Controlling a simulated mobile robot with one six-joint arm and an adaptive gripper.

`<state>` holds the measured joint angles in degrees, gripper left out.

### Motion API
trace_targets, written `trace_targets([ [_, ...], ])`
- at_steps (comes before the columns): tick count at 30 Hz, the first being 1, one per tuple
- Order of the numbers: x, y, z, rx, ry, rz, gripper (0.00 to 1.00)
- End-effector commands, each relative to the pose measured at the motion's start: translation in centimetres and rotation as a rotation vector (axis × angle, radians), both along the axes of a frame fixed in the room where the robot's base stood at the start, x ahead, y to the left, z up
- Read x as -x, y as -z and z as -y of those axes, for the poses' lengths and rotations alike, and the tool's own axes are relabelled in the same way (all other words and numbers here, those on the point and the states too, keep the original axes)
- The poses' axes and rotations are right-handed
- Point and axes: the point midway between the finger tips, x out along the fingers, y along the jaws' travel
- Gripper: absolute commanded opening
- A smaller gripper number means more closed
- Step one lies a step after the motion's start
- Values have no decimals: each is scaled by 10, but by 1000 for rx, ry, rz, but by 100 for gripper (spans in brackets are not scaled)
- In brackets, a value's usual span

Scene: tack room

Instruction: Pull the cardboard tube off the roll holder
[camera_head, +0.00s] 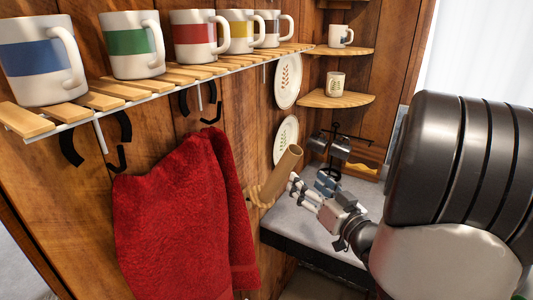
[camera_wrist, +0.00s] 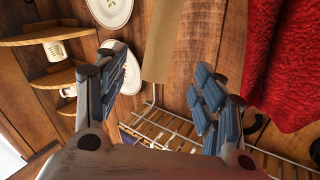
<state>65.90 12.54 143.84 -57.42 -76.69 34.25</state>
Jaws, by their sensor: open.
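The cardboard tube (camera_head: 279,174) is a plain brown cylinder in the middle of the head view. It tilts up and to the right along the wooden wall. In the wrist view the tube (camera_wrist: 163,42) comes down from the top edge and ends beyond the gap between the open fingers (camera_wrist: 160,78). Nothing is held.
A red towel (camera_head: 180,210) hangs just left of the tube. A slatted shelf (camera_head: 160,85) with several mugs and black hooks (camera_head: 120,140) runs above. Two plates (camera_head: 286,135) are on the wall behind. A grey counter (camera_head: 285,228) with a mug stand (camera_head: 335,150) lies beyond my gripper.

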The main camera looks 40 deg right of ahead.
Motion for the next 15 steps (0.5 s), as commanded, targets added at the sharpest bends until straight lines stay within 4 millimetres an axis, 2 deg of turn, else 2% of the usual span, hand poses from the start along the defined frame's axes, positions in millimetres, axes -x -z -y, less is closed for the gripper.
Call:
trace_targets([
  [1,-12,0,1,1,-6,1,63],
  [9,-65,1,11,1,-4,1,63],
  [15,-95,0,18,1,-2,1,63],
])
